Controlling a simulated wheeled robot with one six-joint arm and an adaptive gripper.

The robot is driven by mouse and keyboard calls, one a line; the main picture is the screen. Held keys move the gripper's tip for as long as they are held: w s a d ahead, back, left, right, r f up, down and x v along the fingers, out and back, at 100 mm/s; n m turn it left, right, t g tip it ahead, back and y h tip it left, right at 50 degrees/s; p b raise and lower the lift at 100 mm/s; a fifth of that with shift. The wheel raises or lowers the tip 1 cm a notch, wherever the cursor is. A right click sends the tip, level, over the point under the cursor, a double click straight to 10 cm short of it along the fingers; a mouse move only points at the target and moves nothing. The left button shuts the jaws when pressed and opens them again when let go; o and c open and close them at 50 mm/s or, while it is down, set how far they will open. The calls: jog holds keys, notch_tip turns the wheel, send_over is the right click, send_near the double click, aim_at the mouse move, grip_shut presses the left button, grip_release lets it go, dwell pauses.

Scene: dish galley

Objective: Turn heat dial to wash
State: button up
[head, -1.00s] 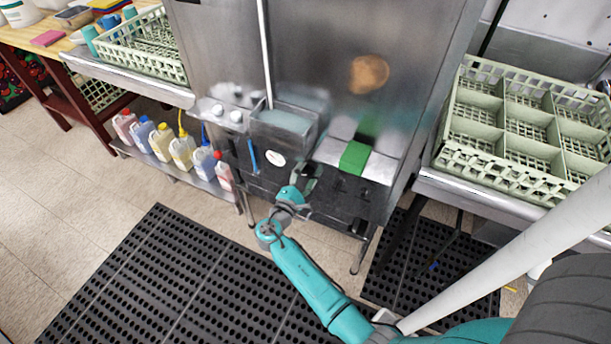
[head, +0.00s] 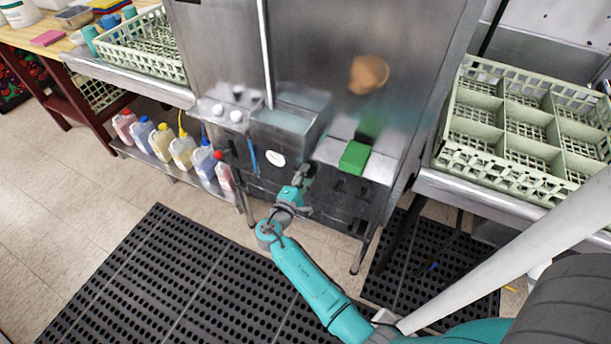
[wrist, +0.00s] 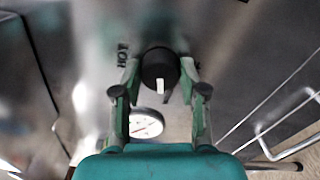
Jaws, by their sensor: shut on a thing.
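The heat dial (wrist: 159,68) is a round black knob with a white pointer mark, on the steel front of the machine. In the wrist view its pointer points toward the bottom of the picture, tilted slightly. The word HOT shows on the panel to its left; no wash label is legible. My gripper (wrist: 160,74) has one finger on each side of the dial and is shut on it. In the head view my gripper (head: 304,178) is at the machine's lower front and hides the dial.
A white round gauge (head: 275,159) sits close to the dial. A green block (head: 354,157) lies on the machine's ledge at right. Several bottles (head: 182,150) stand on a low shelf at left. A green dish rack (head: 520,130) is on the right counter.

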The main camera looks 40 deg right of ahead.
jog(key=m, duration=0.4)
jog(key=shift+m, duration=2.5)
jog(key=shift+f, duration=0.1)
jog(key=o, duration=1.2)
jog(key=shift+c, duration=0.2)
jog(key=v, duration=1.2)
